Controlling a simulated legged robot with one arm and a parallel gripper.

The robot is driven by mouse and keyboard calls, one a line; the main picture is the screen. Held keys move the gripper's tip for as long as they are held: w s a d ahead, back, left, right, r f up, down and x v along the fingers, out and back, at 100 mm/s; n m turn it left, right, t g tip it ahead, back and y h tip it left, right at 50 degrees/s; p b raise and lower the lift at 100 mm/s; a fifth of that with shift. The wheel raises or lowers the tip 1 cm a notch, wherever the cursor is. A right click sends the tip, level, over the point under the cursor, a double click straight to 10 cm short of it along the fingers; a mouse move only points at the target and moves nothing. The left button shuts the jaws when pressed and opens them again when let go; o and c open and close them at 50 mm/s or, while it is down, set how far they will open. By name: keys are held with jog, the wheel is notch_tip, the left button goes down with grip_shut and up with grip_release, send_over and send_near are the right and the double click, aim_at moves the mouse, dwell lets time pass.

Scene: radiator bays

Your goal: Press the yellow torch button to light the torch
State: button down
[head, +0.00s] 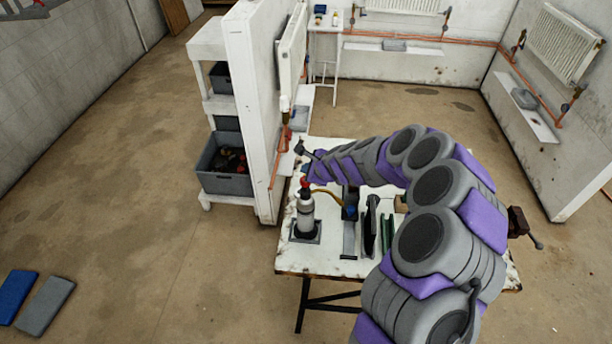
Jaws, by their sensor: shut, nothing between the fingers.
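A torch (306,215), with a grey bottle body and a red part at its top, stands upright near the left edge of the white worktable (285,262). A thin yellow-brown curved piece (328,198) runs from near its top to the right. I cannot make out the yellow button; it is too small or hidden by my arm. My arm reaches over the table from the right. My gripper (301,149) is shut and empty, small and dark, just beyond the torch top in the picture. I cannot tell whether it touches the torch. No flame shows.
Dark and green upright items (370,228) stand right of the torch. A vise (520,225) is at the table's right edge. A white partition (252,110) with a radiator (291,48) rises behind the table's left side. A grey crate (225,184) sits on shelves. The left floor is mostly clear.

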jog(key=shift+f+b, duration=0.35)
jog(key=shift+f, duration=0.1)
dwell(0.8)
jog(key=shift+r, duration=0.1)
jog(key=shift+r+p, duration=0.8)
jog(key=shift+r+p, duration=2.15)
jog(key=shift+r, duration=0.4)
